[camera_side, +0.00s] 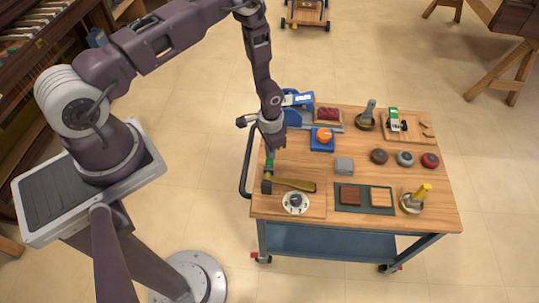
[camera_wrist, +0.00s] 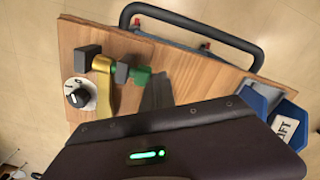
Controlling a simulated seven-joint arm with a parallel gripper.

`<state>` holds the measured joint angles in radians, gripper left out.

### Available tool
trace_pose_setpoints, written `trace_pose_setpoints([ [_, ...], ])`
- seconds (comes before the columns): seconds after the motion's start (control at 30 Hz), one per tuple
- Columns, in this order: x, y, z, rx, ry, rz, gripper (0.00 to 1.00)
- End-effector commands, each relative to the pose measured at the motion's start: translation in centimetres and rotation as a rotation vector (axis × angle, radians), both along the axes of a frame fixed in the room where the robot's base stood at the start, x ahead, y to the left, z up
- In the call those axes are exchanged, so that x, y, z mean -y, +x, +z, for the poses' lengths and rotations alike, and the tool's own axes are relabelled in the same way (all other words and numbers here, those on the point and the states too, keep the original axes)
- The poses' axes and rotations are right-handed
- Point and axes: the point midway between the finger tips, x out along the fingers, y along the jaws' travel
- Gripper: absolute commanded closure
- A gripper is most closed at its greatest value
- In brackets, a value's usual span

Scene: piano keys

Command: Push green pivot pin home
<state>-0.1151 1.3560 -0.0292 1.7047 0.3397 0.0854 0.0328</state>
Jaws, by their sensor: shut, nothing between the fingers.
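The green pivot pin (camera_side: 268,161) lies near the left edge of the wooden table top. In the wrist view the green pin (camera_wrist: 141,77) points toward a brass key lever (camera_wrist: 103,88), with a dark grey piece (camera_wrist: 122,72) between them. A dark block (camera_wrist: 88,58) stands at the lever's far side; it also shows in the side view (camera_side: 266,187). My gripper (camera_side: 271,150) points down, shut and empty, close to the pin's end away from the lever. I cannot tell whether it touches the pin. My fingertips are not clear in the wrist view.
A white dial (camera_side: 295,202) sits beside the lever. A blue tray with an orange object (camera_side: 322,138), a grey block (camera_side: 344,165) and a dark green mat (camera_side: 352,209) lie to the right. A blue bin (camera_wrist: 283,122) and the trolley's handle rail (camera_wrist: 193,24) border the work.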

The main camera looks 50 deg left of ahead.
Motion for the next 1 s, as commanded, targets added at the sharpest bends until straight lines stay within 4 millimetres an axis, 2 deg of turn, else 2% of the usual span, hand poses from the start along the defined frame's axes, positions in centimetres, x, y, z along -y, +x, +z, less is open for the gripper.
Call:
trace_pose_setpoints([
  [0.2, 0.5, -0.5, 0.0, -0.001, 0.000, 0.000, 1.00],
  [0.57, -0.5, 0.4, 0.1, -0.001, 0.000, 0.001, 1.00],
  [1.0, -0.4, 0.5, 4.4, 0.001, 0.000, 0.001, 1.00],
])
